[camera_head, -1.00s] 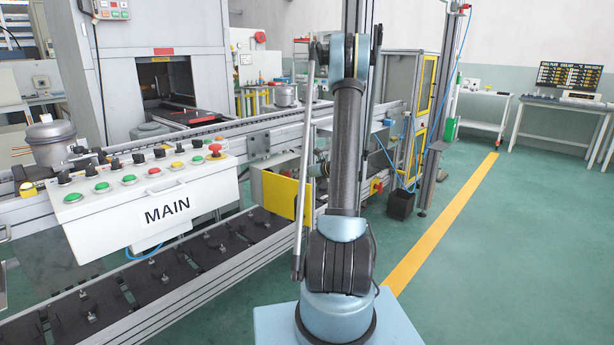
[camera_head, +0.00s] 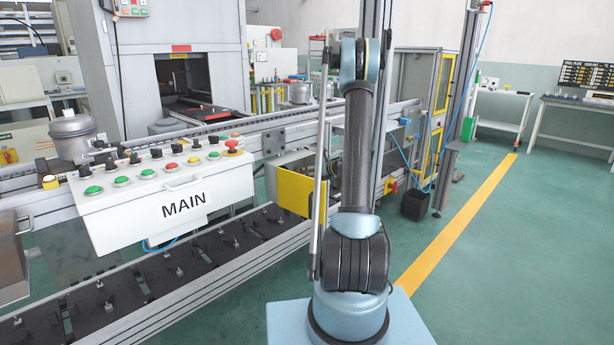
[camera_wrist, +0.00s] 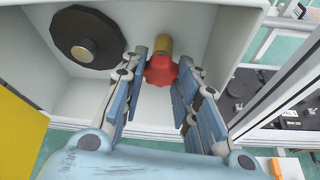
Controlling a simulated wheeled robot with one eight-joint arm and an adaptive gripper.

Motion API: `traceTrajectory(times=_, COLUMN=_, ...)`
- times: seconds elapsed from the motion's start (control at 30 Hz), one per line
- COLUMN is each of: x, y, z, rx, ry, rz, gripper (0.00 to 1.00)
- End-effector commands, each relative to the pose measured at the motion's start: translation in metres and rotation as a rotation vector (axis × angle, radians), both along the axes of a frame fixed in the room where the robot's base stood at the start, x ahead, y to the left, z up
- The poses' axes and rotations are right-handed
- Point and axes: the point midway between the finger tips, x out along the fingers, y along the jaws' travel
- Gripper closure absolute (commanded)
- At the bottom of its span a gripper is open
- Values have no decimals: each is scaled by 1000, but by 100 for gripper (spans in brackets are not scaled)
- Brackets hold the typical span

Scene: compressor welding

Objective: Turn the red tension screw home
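In the wrist view, the red tension screw (camera_wrist: 161,70) is a lobed red knob on a short brass-coloured shaft (camera_wrist: 163,45). It sits inside a light grey open-fronted housing (camera_wrist: 230,30). My gripper (camera_wrist: 160,75) is open, with one blue-grey finger on each side of the knob. A gap shows between the left finger and the knob, and a narrower one on the right. Whether the fingertips reach fully past the knob is hard to tell. In the head view my gripper and the screw are not visible.
A dark round disc (camera_wrist: 88,36) is left of the screw inside the housing. A yellow panel (camera_wrist: 18,130) is at the wrist view's left edge. In the head view, a MAIN control box (camera_head: 160,205) stands beside a conveyor (camera_head: 225,130). Green floor (camera_head: 540,260) is clear at right.

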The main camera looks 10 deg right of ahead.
Motion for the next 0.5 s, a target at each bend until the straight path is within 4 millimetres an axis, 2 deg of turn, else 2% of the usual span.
traceTrajectory(times=0.03, x=1, y=-1, z=0, rx=-1, ry=-1, rz=-3, gripper=81)
traceTrajectory(times=0.1, x=1, y=-2, z=0, rx=-1, ry=-1, rz=-4, gripper=96)
traceTrajectory(times=0.13, x=1, y=-2, z=0, rx=-1, ry=-1, rz=-4, gripper=100)
traceTrajectory(times=0.27, x=2, y=-2, z=0, rx=11, ry=8, rz=-5, gripper=100)
traceTrajectory(times=0.5, x=3, y=-5, z=-1, rx=195, ry=141, rz=-6, gripper=100)
